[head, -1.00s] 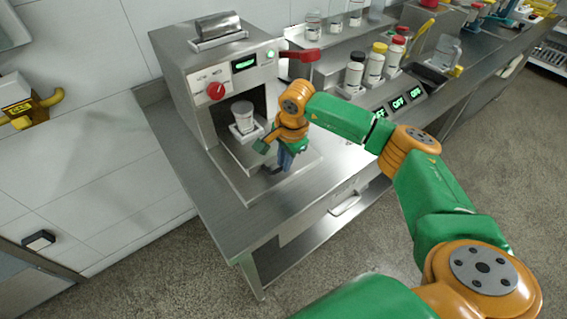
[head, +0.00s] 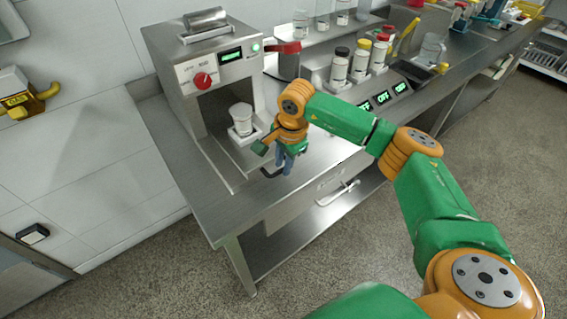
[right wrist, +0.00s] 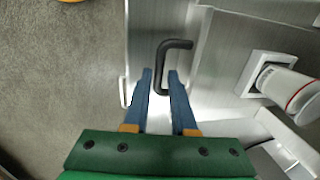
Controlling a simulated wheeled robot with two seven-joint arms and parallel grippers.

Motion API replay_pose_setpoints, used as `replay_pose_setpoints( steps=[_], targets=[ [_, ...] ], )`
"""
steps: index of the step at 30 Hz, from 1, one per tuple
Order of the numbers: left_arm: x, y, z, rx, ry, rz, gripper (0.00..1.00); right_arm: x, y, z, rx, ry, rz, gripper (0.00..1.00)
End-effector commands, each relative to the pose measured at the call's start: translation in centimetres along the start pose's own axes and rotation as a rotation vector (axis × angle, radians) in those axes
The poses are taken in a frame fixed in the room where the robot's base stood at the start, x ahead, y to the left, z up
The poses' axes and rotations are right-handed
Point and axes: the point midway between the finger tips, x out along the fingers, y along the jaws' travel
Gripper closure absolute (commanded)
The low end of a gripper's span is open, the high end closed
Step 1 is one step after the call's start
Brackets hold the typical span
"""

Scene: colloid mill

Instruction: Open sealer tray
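The sealer (head: 212,72) is a steel box machine with a red knob and a green display. Its low tray (head: 218,158) lies at the front, with a white cup (head: 241,115) in a square holder (head: 244,136). A black bent handle (right wrist: 175,44) at the tray's front edge shows in the right wrist view. My right gripper (head: 284,172) is at that edge, pointing down. In the right wrist view its blue fingers (right wrist: 160,73) are apart, and the handle's near end lies between them in the picture. Contact cannot be told. My left gripper is not in view.
Capped bottles (head: 340,66) stand further right along the steel counter (head: 186,192). A pale drawer handle (head: 338,193) is on the counter front. The floor in front is clear.

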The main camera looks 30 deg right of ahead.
Motion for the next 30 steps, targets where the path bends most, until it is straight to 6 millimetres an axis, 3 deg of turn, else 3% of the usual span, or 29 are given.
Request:
replay_pose_setpoints(
  steps=[11, 21, 30],
  targets=[
    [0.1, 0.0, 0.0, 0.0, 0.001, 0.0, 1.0, -0.2, 0.0, 0.0, 0.0, 0.0, 0.0, 0.55],
    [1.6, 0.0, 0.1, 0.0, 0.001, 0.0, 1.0, -6.4, 0.0, 0.0, 0.001, 0.0, -0.002, 0.55],
    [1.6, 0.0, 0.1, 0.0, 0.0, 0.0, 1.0, -7.1, 0.0, 0.0, 0.001, 0.0, 0.001, 0.55]
  ],
)
